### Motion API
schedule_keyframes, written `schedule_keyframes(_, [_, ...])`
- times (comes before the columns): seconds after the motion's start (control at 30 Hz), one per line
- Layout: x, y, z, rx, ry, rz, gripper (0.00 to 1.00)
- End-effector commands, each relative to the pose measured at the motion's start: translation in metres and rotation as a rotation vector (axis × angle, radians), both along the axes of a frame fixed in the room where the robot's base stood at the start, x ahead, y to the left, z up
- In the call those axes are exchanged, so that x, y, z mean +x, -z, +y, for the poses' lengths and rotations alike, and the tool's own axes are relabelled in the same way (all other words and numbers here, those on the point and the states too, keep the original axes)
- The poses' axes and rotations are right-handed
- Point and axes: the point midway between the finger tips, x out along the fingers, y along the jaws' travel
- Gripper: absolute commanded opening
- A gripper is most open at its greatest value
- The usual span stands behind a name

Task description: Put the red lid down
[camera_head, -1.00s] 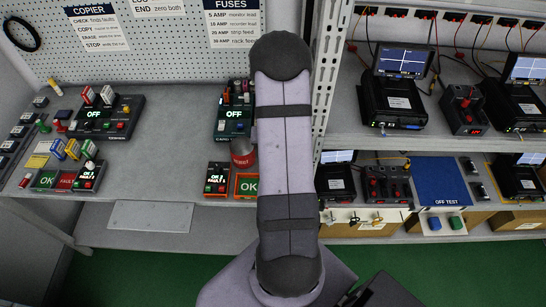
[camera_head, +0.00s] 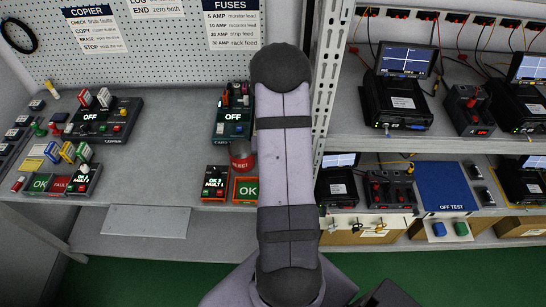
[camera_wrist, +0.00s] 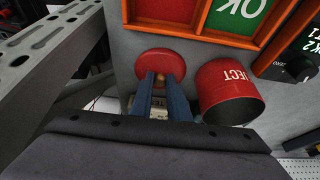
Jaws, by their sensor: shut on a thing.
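The red lid (camera_wrist: 165,68) is a round disc with a small tan knob, left of the red bin in the wrist view. My gripper (camera_wrist: 161,82) has its two blue fingers shut on the lid's knob. The lid is over or on the grey bench surface; I cannot tell whether it touches. The red bin marked REJECT (camera_wrist: 228,92) stands open beside the lid, apart from it. In the head view the bin (camera_head: 241,161) shows left of my arm, which hides my gripper and the lid.
An orange-framed tray with a green OK panel (camera_head: 245,189) and a black OK/FAULT box (camera_head: 215,183) stand near the bin. A perforated metal upright (camera_head: 325,90) is close on the right. Bare bench (camera_head: 165,150) lies to the left.

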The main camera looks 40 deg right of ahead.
Motion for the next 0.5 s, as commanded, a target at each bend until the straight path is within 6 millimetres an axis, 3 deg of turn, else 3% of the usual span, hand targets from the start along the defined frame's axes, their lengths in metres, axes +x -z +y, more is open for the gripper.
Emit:
schedule_keyframes(0.07, [0.0000, 0.0038, -0.0001, 0.000, -0.001, 0.000, 0.00])
schedule_keyframes(0.1, [0.0000, 0.0031, 0.0000, 0.000, -0.001, 0.000, 0.20])
schedule_keyframes(0.17, [-0.0001, 0.0025, 0.0000, 0.000, -0.001, 0.000, 0.34])
schedule_keyframes(0.5, [-0.0002, 0.0015, 0.0001, 0.000, 0.000, 0.000, 0.34])
